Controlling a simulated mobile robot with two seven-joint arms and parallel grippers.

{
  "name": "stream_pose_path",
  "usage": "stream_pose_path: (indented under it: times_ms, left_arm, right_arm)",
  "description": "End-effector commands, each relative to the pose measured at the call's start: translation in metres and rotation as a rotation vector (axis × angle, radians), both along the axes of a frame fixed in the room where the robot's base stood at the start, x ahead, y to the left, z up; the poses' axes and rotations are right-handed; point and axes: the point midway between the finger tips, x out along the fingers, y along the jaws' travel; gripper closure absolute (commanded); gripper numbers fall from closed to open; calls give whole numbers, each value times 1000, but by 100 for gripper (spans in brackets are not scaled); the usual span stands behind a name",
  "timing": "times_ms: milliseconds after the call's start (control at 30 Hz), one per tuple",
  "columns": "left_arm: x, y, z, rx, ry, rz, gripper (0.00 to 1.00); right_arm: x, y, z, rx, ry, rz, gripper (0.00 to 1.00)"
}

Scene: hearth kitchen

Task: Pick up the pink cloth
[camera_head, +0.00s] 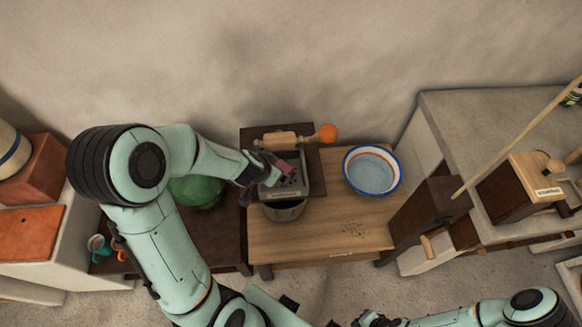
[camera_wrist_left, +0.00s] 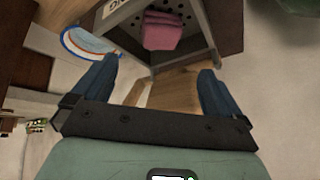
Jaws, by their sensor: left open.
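In the left wrist view the cloth (camera_wrist_left: 162,30) shows as a pink bundle inside the box's walls (camera_wrist_left: 205,32). My left gripper (camera_head: 257,180) is at the left side of the box, beside the cloth. In the left wrist view its two fingers (camera_wrist_left: 157,70) stand wide apart with nothing between them, and the cloth is beyond their tips. My right gripper (camera_head: 368,319) is low at the bottom edge, partly cut off, and its jaws are unclear.
A white bowl with a blue and orange rim (camera_head: 371,170) stands right of the box. A wooden handle with an orange ball (camera_head: 326,133) is behind it. A round green thing (camera_head: 196,191) sits under my left arm. The table's front right (camera_head: 345,232) is clear.

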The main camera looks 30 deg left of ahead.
Motion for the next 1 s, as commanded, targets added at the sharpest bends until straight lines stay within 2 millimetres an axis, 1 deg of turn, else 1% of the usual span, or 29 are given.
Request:
stream_pose_path:
  times_ms: [33,100,200,300,567,700,800,900,1000]
  left_arm:
    - [1,1,-17,-1,8,-2,0]
    - [9,2,-30,-1,9,-1,0]
    - [19,4,-46,-2,8,0,0]
    - [28,6,-57,-1,7,-2,0]
    - [41,9,-70,-1,5,1,0]
    - [56,11,-88,-2,6,0,0]
    - [62,13,-99,-1,6,0,0]
    - [66,13,-103,-2,4,0,0]
    - [68,13,-103,-1,3,0,0]
  right_arm:
    - [-10,0,-13,0,12,0,100]
    - [-18,0,-24,0,20,-1,100]
    - [-25,0,-36,0,29,-1,100]
    - [-29,0,-43,0,33,0,100]
    - [-32,0,-51,0,37,0,100]
    - [-36,0,-60,0,42,-1,100]
    - [-39,0,-67,0,45,-1,100]
    - [-40,0,-69,0,46,0,100]
    - [-40,0,-69,0,46,0,100]
